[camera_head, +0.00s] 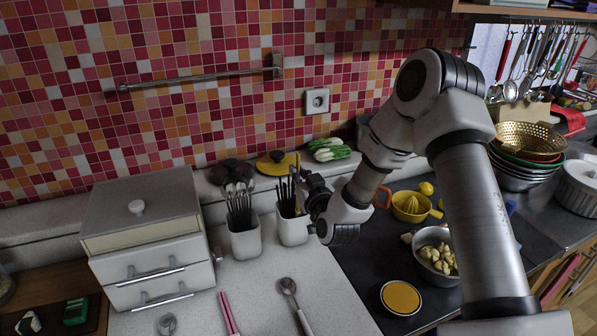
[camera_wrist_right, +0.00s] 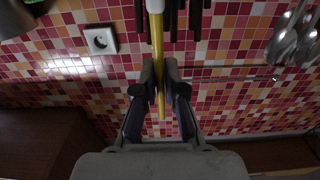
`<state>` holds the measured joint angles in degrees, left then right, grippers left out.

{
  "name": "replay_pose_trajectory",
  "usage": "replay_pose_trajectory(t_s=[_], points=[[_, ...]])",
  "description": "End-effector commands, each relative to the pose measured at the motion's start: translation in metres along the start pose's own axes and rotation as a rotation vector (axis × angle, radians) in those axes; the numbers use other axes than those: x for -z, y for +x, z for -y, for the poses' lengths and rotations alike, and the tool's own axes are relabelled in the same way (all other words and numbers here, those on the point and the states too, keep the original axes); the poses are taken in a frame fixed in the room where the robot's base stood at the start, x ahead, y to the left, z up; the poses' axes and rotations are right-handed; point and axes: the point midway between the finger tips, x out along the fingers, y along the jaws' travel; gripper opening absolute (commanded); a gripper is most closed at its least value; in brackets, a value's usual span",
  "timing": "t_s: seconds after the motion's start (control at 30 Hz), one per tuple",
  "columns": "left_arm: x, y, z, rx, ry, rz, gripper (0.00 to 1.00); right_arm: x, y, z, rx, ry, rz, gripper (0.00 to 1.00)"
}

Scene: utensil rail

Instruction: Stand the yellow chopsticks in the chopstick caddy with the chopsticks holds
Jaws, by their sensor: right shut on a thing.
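The yellow chopsticks (camera_wrist_right: 157,50) are between the fingers of my right gripper (camera_wrist_right: 160,88) in the right wrist view, with black chopsticks (camera_wrist_right: 182,18) close beside them. In the head view, my right gripper (camera_head: 308,192) is shut at the white caddy (camera_head: 292,230) that holds black chopsticks (camera_head: 286,194). The gripper covers part of this caddy's right side. The lower ends of the yellow chopsticks are hidden, so I cannot tell whether they are inside the caddy. My left gripper is not in view.
A second white caddy (camera_head: 244,241) with spoons and dark utensils stands just left. Pink chopsticks (camera_head: 228,313) and a spoon (camera_head: 291,291) lie in front on the counter. A white drawer box (camera_head: 150,254) stands left; a bowl of food (camera_head: 437,256) sits right on the dark hob.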

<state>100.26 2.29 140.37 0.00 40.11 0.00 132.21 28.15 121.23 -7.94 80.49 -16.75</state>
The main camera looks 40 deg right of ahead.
Motion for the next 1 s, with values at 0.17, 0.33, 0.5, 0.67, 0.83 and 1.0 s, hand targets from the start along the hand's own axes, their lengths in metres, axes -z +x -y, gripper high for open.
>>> replay_pose_trajectory(t_s=[0.17,0.33,0.5,0.67,0.83,1.0], points=[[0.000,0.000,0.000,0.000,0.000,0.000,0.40,0.000,0.000,0.000,0.000,0.000,-0.001,0.00],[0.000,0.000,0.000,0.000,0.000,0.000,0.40,0.000,0.000,0.000,0.000,0.000,-0.001,0.37],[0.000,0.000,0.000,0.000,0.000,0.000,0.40,0.000,0.000,0.000,0.000,0.000,0.000,0.38],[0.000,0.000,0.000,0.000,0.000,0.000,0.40,-0.001,-0.001,0.000,0.000,0.001,0.000,0.38],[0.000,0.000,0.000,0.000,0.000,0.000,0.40,-0.001,-0.023,0.000,0.000,0.003,0.002,0.38],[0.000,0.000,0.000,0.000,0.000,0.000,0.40,-0.002,-0.067,0.000,0.000,0.005,0.005,0.38]])
